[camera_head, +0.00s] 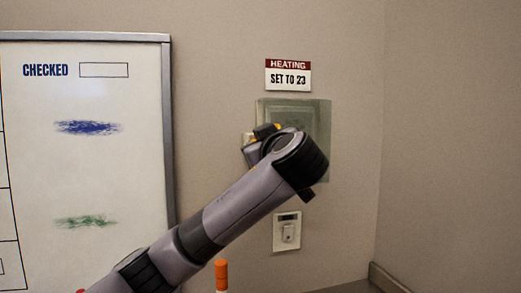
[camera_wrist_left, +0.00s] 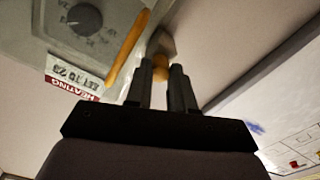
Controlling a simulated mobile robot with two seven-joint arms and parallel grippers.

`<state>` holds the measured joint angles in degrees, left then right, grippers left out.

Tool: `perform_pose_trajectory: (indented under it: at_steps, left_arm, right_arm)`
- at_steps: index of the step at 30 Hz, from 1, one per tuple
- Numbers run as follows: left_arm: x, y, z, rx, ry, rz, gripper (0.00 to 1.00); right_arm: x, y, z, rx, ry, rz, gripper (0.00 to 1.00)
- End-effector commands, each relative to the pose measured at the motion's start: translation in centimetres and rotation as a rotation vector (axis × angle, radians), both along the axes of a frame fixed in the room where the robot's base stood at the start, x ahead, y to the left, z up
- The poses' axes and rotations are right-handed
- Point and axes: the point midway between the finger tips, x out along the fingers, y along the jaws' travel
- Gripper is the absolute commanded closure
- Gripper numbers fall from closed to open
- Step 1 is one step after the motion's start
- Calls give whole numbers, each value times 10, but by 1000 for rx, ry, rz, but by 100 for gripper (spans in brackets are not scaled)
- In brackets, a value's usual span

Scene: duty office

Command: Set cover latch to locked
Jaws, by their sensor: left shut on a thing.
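The greenish see-through cover (camera_head: 318,118) is on the wall under the heating sign, partly hidden by my left arm. In the left wrist view the cover box (camera_wrist_left: 45,35) shows a dark round dial (camera_wrist_left: 85,18) and an orange strip (camera_wrist_left: 128,50) along its edge. My left gripper (camera_wrist_left: 162,70) is at that edge, with its fingers closed on a small orange piece, apparently the cover latch (camera_wrist_left: 160,61). A grey-brown block (camera_wrist_left: 162,43) lies just beyond the fingertips. The latch's exact position is hard to tell. My right gripper is not in view.
The heating sign (camera_head: 288,75) reads "SET TO 23". A white wall switch (camera_head: 287,232) is below the cover. A whiteboard (camera_head: 90,140) with a metal frame hangs to the left. An orange-capped object (camera_head: 221,275) stands at the bottom. The wall at right is bare.

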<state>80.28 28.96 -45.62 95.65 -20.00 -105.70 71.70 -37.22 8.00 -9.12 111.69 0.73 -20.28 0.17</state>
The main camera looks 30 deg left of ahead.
Motion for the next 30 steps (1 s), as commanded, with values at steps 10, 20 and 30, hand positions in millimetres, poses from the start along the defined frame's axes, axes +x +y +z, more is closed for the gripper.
perform_pose_trajectory:
  at_steps: [10,20,30]
  left_arm:
    - [0,-1,-5,152,186,-3,100]
    - [0,-1,-2,356,426,-3,100]
    - [0,-1,-1,567,672,-2,100]
  right_arm:
    - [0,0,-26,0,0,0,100]
    - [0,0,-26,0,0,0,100]
    - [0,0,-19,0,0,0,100]
